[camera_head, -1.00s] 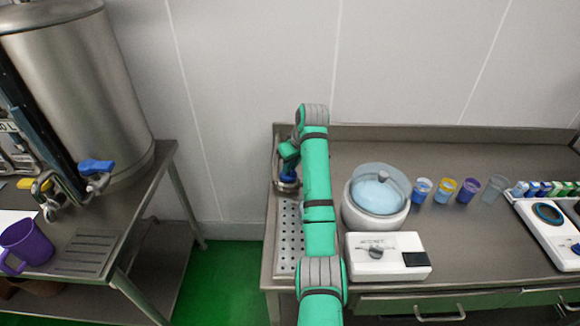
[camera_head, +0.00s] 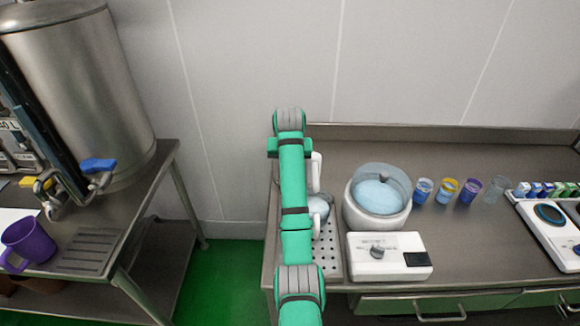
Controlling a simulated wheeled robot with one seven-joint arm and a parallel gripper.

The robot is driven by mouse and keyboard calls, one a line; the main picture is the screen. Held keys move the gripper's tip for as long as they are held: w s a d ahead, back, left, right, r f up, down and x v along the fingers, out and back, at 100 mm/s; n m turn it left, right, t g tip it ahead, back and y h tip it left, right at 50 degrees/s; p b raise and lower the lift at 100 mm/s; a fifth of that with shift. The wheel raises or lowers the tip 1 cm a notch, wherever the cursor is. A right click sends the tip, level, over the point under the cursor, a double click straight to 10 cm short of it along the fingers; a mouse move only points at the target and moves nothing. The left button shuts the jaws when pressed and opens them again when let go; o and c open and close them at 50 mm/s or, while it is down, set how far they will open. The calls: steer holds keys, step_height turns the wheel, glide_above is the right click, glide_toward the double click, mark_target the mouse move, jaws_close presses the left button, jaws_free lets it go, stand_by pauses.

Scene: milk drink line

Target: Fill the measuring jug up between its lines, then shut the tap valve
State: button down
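My green arm reaches over the left end of the right-hand bench. Its wrist hides most of what lies behind it, and I cannot make out my gripper's fingertips. A rounded bluish, glassy vessel (camera_head: 319,208) shows partly at the arm's right edge, above the perforated drain tray (camera_head: 328,258); it may be the measuring jug, but its lines and level are not readable. A white upright piece (camera_head: 316,170) shows just behind it. On the left, a steel tank has a tap with a blue handle (camera_head: 97,165). A purple jug (camera_head: 30,241) stands on the left table.
A white bowl with a clear dome (camera_head: 377,197) and a white box with a knob (camera_head: 389,256) stand right of the tray. Several cups (camera_head: 445,191) stand farther right. A slatted mat (camera_head: 83,251) lies on the left table. Green floor (camera_head: 218,268) separates the benches.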

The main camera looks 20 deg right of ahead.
steer(key=shift+w+r, duration=0.15)
steer(key=c, duration=1.8)
jaws_free()
steer(key=v, duration=1)
steer(key=shift+s+a+r, duration=0.1)
steer(key=shift+s+r, duration=0.1)
steer(key=shift+r, duration=0.1)
